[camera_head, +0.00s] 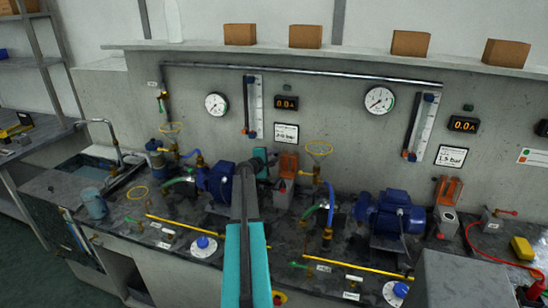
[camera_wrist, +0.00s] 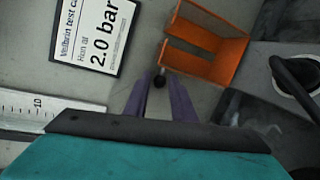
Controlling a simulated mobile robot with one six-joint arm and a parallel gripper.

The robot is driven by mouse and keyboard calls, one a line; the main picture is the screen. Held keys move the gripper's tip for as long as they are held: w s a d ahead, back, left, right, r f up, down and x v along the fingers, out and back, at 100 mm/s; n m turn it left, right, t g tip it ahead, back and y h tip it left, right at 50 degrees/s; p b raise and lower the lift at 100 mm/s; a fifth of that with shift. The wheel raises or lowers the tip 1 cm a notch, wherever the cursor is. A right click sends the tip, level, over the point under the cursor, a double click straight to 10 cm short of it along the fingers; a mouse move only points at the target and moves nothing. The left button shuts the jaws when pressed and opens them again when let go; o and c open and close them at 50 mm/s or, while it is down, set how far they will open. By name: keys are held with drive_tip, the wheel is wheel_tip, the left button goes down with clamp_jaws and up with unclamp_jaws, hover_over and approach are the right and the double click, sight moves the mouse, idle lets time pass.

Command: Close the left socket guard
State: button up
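The left socket guard (camera_head: 289,163) is an orange cover standing raised above its grey socket box (camera_head: 283,190) in the head view. In the wrist view the orange guard (camera_wrist: 216,52) fills the upper right, seen close and at a slant. My gripper (camera_wrist: 160,84) has two purple fingers apart, with a gap between their tips. The fingers are just left of and below the guard in the wrist view. My arm hides the fingers in the head view.
The right socket has a raised orange guard (camera_head: 449,190). A "2.0 bar" card (camera_wrist: 95,35) is on the wall.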

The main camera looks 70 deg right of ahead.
clamp_jaws()
drive_tip(key=shift+s+f+b, duration=0.1)
drive_tip(key=shift+s+b, duration=0.2)
drive_tip(key=shift+b, duration=0.6)
